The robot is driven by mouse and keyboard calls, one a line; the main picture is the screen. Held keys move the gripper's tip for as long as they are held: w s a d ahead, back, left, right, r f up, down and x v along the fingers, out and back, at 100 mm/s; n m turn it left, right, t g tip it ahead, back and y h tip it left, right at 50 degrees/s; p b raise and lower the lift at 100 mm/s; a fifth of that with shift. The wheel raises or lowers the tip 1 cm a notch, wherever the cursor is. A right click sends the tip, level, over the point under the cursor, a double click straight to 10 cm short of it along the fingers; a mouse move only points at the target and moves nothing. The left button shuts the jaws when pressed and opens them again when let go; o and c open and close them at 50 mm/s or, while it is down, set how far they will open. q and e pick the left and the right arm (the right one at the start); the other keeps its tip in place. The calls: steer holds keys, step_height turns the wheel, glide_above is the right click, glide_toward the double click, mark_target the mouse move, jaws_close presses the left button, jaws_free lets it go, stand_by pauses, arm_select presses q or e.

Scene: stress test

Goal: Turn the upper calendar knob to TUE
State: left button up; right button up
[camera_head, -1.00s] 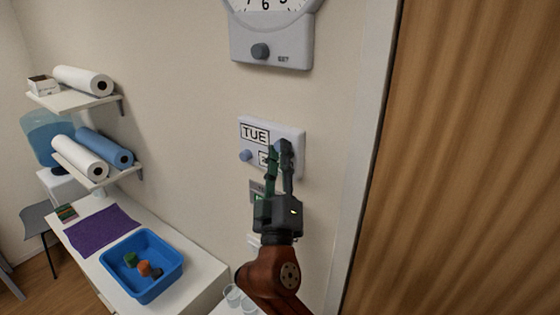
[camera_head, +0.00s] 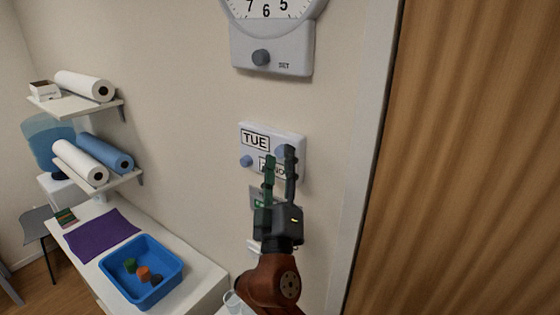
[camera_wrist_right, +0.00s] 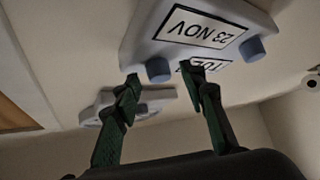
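The white wall calendar (camera_head: 294,135) shows TUE in its upper window (camera_head: 255,140). Its upper knob (camera_head: 281,151), blue-grey, is at the right, partly hidden by my right gripper; it shows in the wrist view (camera_wrist_right: 159,69). The other blue knob (camera_head: 246,161) is at the calendar's left, also in the wrist view (camera_wrist_right: 252,48). The lower window (camera_wrist_right: 200,27) reads 23 NOV, upside down there. My right gripper (camera_head: 280,155) is open and empty, its fingertips either side of the upper knob in the picture, with gaps visible in the wrist view. My left gripper is out of view.
A clock (camera_head: 270,45) with a SET knob (camera_head: 261,57) hangs above the calendar. A small grey panel (camera_head: 256,197) is below, partly hidden. A wooden door (camera_head: 470,160) is at the right. A blue tray (camera_head: 165,285) sits on the counter at lower left, under shelves.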

steer(key=v, duration=1.1)
steer(key=shift+s, duration=0.35)
steer(key=shift+f, duration=0.15)
